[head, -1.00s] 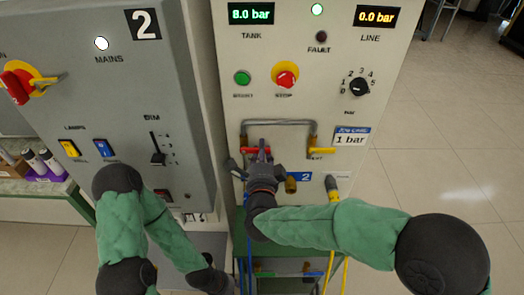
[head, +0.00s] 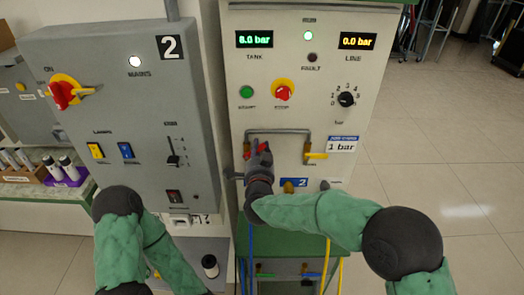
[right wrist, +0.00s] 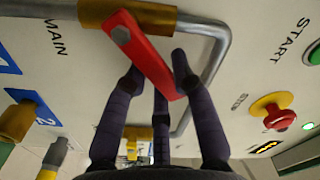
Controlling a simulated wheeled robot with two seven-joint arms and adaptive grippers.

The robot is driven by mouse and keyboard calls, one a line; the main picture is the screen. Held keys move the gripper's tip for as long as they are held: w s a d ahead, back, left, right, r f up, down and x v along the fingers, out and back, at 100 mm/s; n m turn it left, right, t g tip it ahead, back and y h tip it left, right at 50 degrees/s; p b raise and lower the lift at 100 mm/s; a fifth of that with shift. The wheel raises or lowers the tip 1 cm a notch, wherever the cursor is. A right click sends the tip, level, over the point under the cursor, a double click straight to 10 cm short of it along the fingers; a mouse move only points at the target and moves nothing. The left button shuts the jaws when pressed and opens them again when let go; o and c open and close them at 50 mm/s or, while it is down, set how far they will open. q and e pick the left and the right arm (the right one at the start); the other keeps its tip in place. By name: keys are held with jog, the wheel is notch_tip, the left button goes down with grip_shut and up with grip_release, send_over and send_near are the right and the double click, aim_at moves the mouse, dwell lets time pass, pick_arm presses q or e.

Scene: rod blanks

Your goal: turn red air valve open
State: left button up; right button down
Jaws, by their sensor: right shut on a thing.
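In the head view my right gripper (head: 260,155) covers most of the red lever (head: 247,150). The TANK display (head: 254,39) reads 8.0 bar and the LINE display (head: 357,41) reads 0.0 bar. My left gripper is out of view.
A yellow lever (head: 316,156) sits on the pipe's right leg. A red stop button (head: 282,92), a green start button (head: 246,92) and a black dial (head: 346,99) are above. The grey mains cabinet (head: 100,110) stands left. Blue and yellow hoses hang below.

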aim_at(248, 136)
jog(key=n+p, duration=0.1)
jog(key=n, duration=0.1)
jog(key=a+r+n+p, duration=0.1)
jog(key=a+n+p, duration=0.1)
jog(key=n, duration=0.1)
jog(key=shift+r+n+p, duration=0.3)
jog(key=shift+r+p, duration=0.1)
jog(key=n+p, duration=0.1)
jog(key=a+n, duration=0.1)
jog(key=shift+a+r+n+p, duration=0.1)
jog(key=shift+r+n+p, duration=0.1)
jog(key=shift+n+p, duration=0.2)
jog(key=shift+a+n+p, duration=0.3)
jog(key=shift+n+p, duration=0.1)
jog(key=shift+n, duration=0.4)
jog(key=c, duration=1)
grip_release()
jog(key=s, duration=1.2)
jog(key=shift+f, duration=0.1)
